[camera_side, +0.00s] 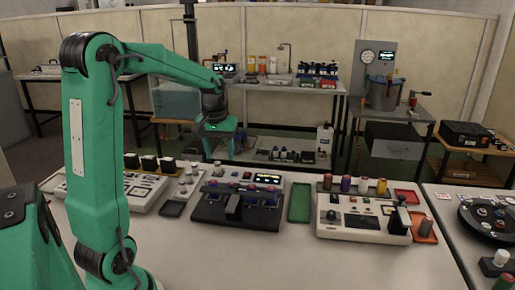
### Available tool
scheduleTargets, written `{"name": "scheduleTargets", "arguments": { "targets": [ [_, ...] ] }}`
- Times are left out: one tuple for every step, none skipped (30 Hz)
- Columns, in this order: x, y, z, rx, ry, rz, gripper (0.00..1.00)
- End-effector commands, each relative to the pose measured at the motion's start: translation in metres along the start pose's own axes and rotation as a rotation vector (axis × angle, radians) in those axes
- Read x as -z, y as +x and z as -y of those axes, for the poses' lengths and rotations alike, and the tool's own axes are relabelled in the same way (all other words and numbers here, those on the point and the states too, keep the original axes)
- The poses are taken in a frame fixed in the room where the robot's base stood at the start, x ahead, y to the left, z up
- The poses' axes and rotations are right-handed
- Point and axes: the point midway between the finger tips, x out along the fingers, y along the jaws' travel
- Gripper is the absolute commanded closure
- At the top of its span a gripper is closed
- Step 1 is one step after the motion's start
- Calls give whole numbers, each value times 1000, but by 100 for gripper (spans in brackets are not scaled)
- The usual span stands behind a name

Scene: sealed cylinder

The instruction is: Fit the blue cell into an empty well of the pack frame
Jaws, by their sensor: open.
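My gripper (219,154) hangs open and pointing down, above and behind the dark unit at the middle of the bench, with nothing visible between its fingers. The dark unit (212,213) has a lit display and a row of several blue-purple bodies (240,196) with reddish tops; it may be the pack frame, but its wells cannot be made out. A dark blue-purple cylinder (345,184) stands upright at the right, between a brown one and a pale one. Which of these is the blue cell, I cannot tell for certain.
A white control unit (345,229) stands in front of the cylinders, with a yellow one (381,187) at the row's right. A green tray (300,203) lies between the units. A red-orange tray (424,232) is at right. Another white unit (140,190) stands at left.

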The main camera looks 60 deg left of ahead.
Motion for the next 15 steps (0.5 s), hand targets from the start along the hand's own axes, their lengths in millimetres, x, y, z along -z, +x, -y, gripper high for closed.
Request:
{"name": "scheduleTargets", "arguments": {
  "targets": [
    [-12,-10,-10,-9,42,-22,48],
    [-19,-15,-14,-13,64,-33,48],
    [-28,-21,-20,-19,95,-46,48],
    [-35,-25,-24,-24,118,-57,48],
    [-42,-29,-28,-29,141,-67,48],
    [-51,-34,-33,-35,170,-82,48],
    [-58,-38,-36,-41,193,-93,48],
    [-65,-41,-39,-46,216,-104,48],
    [-75,-45,-43,-53,245,-118,48],
    [-82,-48,-46,-58,268,-128,48],
    [-89,-51,-48,-63,290,-138,48],
    [-99,-54,-52,-71,321,-153,48],
    [-106,-57,-53,-76,342,-163,48],
    [-113,-59,-55,-82,365,-173,48],
    [-123,-62,-58,-90,394,-188,48]
  ]
}}
